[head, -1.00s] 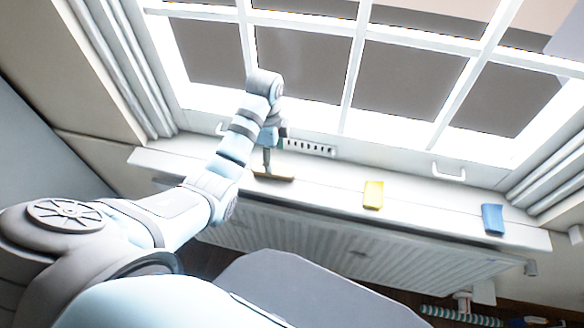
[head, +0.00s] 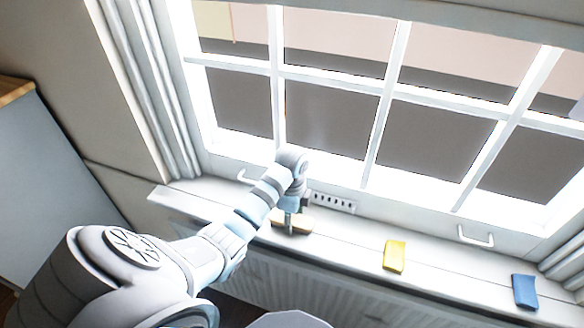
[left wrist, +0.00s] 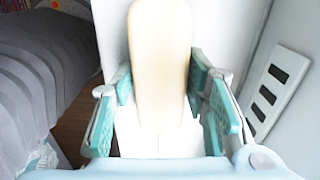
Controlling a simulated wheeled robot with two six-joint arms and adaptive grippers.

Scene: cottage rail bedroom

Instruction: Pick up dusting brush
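The dusting brush (head: 303,224) has a pale wooden body and lies on the white window sill (head: 345,238). In the left wrist view the brush (left wrist: 160,60) is a long cream shape with a rounded end, running lengthwise between the fingers. My left gripper (head: 290,220) reaches down over the brush at the sill. Its teal finger pads (left wrist: 163,95) stand apart on either side of the brush, with little room at each side; I cannot make out firm contact. The gripper partly hides the brush in the head view. My right gripper is in neither view.
A yellow sponge-like block (head: 394,256) and a blue one (head: 524,292) lie farther right on the sill. A slotted vent (head: 333,202) and window handles (head: 476,238) are behind. A radiator (head: 300,285) is below the sill; curtains hang at both sides.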

